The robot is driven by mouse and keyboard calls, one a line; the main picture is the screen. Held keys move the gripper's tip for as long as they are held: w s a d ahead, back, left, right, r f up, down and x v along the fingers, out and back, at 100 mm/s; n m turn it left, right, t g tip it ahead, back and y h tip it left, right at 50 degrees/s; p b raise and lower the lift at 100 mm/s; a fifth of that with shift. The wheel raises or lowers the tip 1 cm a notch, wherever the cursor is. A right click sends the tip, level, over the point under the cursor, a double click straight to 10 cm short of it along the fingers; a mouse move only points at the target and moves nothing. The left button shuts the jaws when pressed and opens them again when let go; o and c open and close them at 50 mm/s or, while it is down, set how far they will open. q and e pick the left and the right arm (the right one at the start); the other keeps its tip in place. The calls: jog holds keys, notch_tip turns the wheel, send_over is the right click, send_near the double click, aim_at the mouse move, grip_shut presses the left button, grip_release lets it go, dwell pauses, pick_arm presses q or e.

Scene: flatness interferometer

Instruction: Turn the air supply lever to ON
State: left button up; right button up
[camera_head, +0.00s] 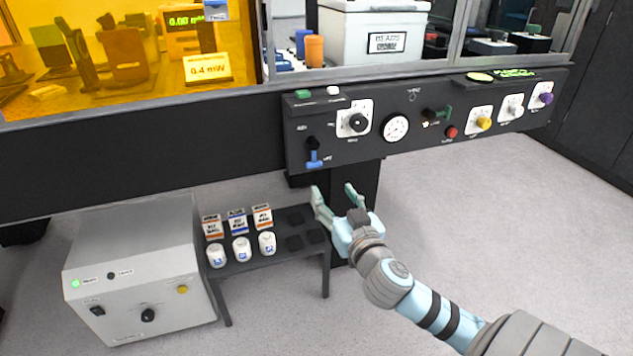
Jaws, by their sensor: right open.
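A black control panel (375,152) runs along the front of the cabinet. A blue lever (313,160) hangs at its lower left, below a black pivot. A green lever (442,113) sticks out right of the round gauge (395,128). The labels are too small to read, so I cannot tell which lever is the air supply or its setting. My right gripper (334,190) is open and empty, fingers pointing up toward the panel. In the picture it is just below and right of the blue lever, apart from it. My left gripper is out of view.
The panel also carries a black knob (358,122), a red button (451,132) and yellow, white and purple knobs. A small dark table (262,262) with boxes and white jars stands below left, beside a grey unit (135,265). The floor at right is clear.

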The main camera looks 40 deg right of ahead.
aim_at(315, 166)
jog(key=b+x, duration=0.2)
jog(key=x, duration=0.9)
jog(key=shift+w+d+b, duration=0.1)
jog(key=shift+w+b, duration=0.25)
jog(key=shift+b, duration=0.05)
jog(key=shift+w, duration=0.2)
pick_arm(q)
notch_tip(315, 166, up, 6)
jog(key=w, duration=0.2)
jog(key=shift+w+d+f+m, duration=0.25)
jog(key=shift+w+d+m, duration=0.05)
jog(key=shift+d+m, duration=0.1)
pick_arm(e)
jog(key=c, duration=1.2)
